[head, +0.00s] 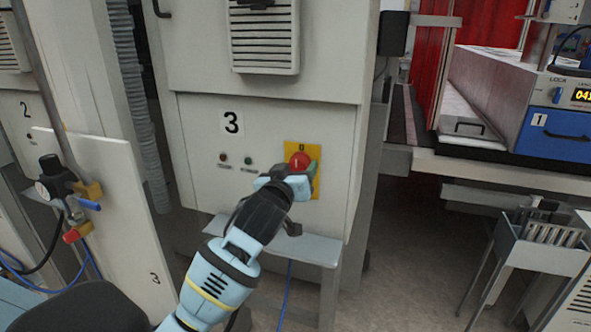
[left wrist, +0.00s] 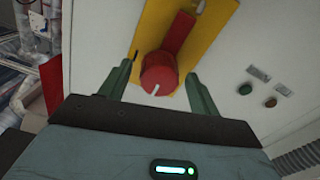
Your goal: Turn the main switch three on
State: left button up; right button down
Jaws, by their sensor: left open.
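The main switch three is a red rotary knob (head: 299,160) on a yellow plate (head: 303,148), on the front of the grey cabinet marked 3 (head: 232,123). My left gripper (head: 299,170) is right in front of it, open. In the left wrist view the red knob (left wrist: 159,72) with a white mark sits between the two green fingers of the gripper (left wrist: 160,82), with gaps at the sides. A red bar runs from the knob up the yellow plate (left wrist: 200,38). Whether the fingers touch the knob cannot be told. My right gripper is not in view.
Two small indicator buttons (head: 236,160) sit left of the switch. A grey ledge (head: 310,246) juts out below it. A panel with a valve and gauge (head: 52,180) stands at left. A bench with a blue drawer unit (head: 555,135) is at right.

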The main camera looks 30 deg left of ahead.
pick_arm(q)
jog(key=shift+w, duration=0.1)
jog(key=c, duration=1)
jog(key=shift+m, duration=0.3)
jog(key=m, duration=0.3)
jog(key=shift+m, duration=0.4)
jog(key=m, duration=0.4)
jog(key=shift+a+m, duration=0.1)
jog(key=shift+m, duration=0.2)
jog(key=m, duration=0.4)
jog(key=shift+r+m, duration=0.1)
jog(key=shift+m, duration=2.3)
